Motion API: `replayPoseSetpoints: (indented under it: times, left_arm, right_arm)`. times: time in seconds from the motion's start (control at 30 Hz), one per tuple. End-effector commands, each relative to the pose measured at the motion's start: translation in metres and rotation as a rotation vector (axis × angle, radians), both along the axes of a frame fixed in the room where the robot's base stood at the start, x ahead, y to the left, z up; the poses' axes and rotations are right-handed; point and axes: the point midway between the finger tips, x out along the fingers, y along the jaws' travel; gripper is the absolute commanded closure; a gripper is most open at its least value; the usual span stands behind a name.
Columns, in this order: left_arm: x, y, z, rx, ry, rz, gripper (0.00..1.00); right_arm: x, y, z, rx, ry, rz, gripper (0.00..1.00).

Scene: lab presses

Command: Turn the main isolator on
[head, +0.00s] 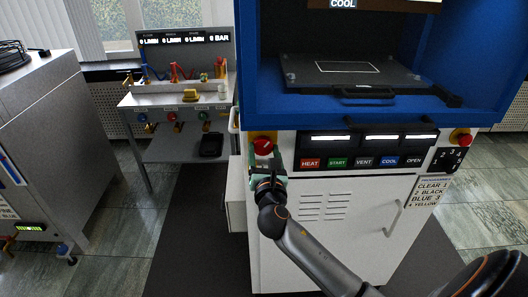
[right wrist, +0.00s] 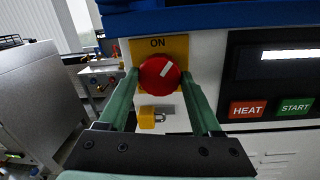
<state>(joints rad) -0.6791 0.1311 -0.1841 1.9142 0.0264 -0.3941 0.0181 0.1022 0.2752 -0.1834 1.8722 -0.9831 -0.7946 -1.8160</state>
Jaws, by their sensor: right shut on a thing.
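The main isolator is a red round knob (head: 263,146) on a yellow plate at the upper left of the white press front. In the right wrist view the knob (right wrist: 160,73) has a white mark tilted up and to the right. The word ON is printed above it on the yellow plate (right wrist: 172,46). My right gripper (right wrist: 160,77) has its green fingers on the left and right sides of the knob, shut on it. A yellow padlock (right wrist: 151,117) is below the knob, between the fingers. My left gripper is not in view.
A button row with HEAT (head: 310,163) and START lies right of the knob. A red emergency button (head: 462,137) is at the far right. A blue press frame (head: 350,118) overhangs above. A bench (head: 150,101) and a grey cabinet (head: 50,150) stand at the left.

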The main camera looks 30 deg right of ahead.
Motion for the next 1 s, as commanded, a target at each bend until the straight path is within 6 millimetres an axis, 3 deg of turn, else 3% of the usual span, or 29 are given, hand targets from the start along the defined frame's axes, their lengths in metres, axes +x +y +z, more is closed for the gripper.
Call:
replayPoseSetpoints:
  times: [0.6, 1.0]
  left_arm:
    - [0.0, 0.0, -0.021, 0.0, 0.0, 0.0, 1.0]
    - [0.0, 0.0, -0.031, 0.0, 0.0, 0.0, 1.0]
  right_arm:
    - [0.0, 0.001, -0.004, 0.498, -0.304, 0.0, 0.9]
    - [0.001, 0.001, -0.003, 0.721, -0.441, 0.0, 0.9]
